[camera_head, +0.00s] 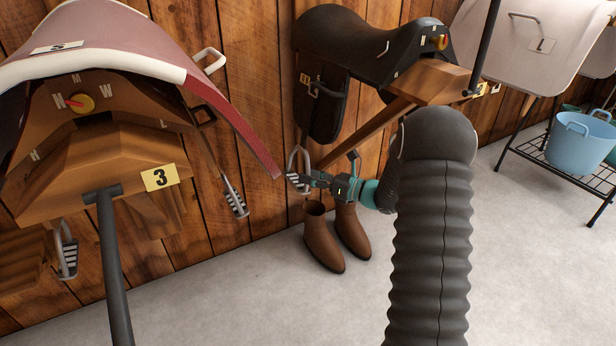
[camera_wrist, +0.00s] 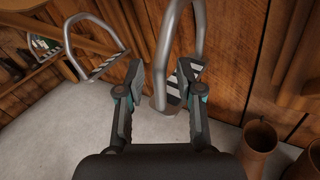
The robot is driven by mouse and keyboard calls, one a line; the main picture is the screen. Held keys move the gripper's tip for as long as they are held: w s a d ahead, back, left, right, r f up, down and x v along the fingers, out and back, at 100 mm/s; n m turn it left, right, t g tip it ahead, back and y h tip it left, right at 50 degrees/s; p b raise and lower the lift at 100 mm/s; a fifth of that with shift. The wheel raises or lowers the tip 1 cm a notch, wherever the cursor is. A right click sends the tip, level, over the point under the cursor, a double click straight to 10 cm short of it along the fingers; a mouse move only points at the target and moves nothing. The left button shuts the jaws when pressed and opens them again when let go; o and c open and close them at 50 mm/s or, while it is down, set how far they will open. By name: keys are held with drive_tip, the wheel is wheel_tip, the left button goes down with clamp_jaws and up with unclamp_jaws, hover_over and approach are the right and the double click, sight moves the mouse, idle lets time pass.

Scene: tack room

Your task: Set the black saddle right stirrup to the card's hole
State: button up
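The black saddle (camera_head: 360,45) sits on a wooden wall rack, with a strap and buckle (camera_head: 311,86) on its near flap. A metal stirrup (camera_head: 292,160) with a striped tread hangs below it; it also shows in the wrist view (camera_wrist: 164,45). My gripper (camera_head: 306,180) is at this stirrup. In the wrist view the fingers (camera_wrist: 162,82) stand apart, with the stirrup's lower part between them and partly hidden by the right finger. I cannot tell whether they touch it. A yellow card (camera_head: 489,89) on the black saddle's rack is partly hidden and unreadable.
A red-covered saddle (camera_head: 150,50) on a rack with a yellow card "3" (camera_head: 160,177) stands at left, its stirrup (camera_head: 235,198) hanging. Brown boots (camera_head: 322,240) stand below my gripper. A blue tub (camera_head: 580,145) is at right. The front floor is clear.

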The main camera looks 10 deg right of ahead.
sight(304, 192)
drive_tip(key=shift+w+a, duration=0.3)
drive_tip(key=shift+a, duration=0.1)
clamp_jaws()
drive_tip(key=f+b, duration=0.1)
drive_tip(key=f, duration=0.1)
drive_tip(key=f+b, duration=0.1)
drive_tip(key=f, duration=0.1)
drive_tip(key=a+f+b, duration=0.1)
drive_tip(key=f, duration=0.1)
drive_tip(key=shift+s, duration=0.2)
drive_tip(key=shift+r, duration=0.1)
